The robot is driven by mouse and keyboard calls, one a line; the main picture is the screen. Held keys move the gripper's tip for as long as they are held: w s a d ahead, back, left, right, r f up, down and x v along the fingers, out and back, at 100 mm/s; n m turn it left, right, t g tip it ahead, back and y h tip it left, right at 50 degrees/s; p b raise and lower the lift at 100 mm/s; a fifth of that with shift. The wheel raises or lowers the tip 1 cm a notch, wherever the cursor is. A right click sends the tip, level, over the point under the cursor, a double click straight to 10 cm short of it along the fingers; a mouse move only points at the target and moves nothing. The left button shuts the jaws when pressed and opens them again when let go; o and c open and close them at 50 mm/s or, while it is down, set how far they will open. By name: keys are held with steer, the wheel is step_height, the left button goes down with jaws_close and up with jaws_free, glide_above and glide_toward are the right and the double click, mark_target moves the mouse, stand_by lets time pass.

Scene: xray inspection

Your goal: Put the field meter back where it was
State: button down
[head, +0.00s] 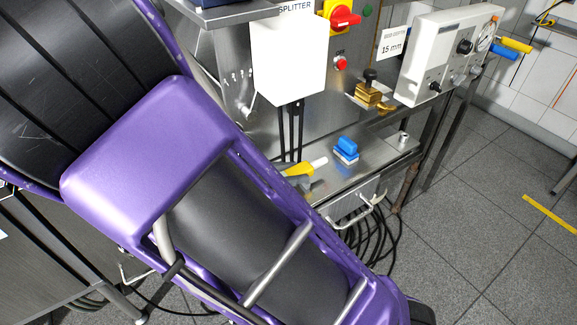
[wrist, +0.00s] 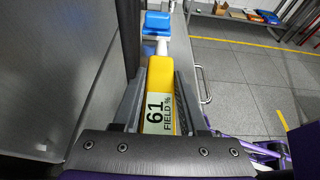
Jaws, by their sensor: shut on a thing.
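The field meter is a yellow handheld body with a pale label reading "61 FIELD %" and a white tip. In the wrist view the field meter (wrist: 161,76) lies between the two fingers of my gripper (wrist: 160,88), which is shut on it. Its white tip points away from me, toward a blue-and-white block-like item (wrist: 156,22). In the head view the meter (head: 299,169) shows over the left part of the low steel shelf (head: 376,158), its tip toward the right. I cannot tell whether the meter touches the shelf.
The blue-topped item (head: 346,146) stands on the shelf just beyond the meter's tip. A small metal cylinder (head: 403,138) is at the shelf's right end. A handle (head: 350,217) juts out below the shelf front.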

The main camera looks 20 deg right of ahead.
steer(key=shift+f, duration=0.45)
steer(key=shift+c, duration=2.2)
jaws_free()
steer(key=shift+r, duration=0.15)
steer(key=shift+r, duration=0.35)
steer(key=p+v, duration=0.2)
steer(key=v, duration=1)
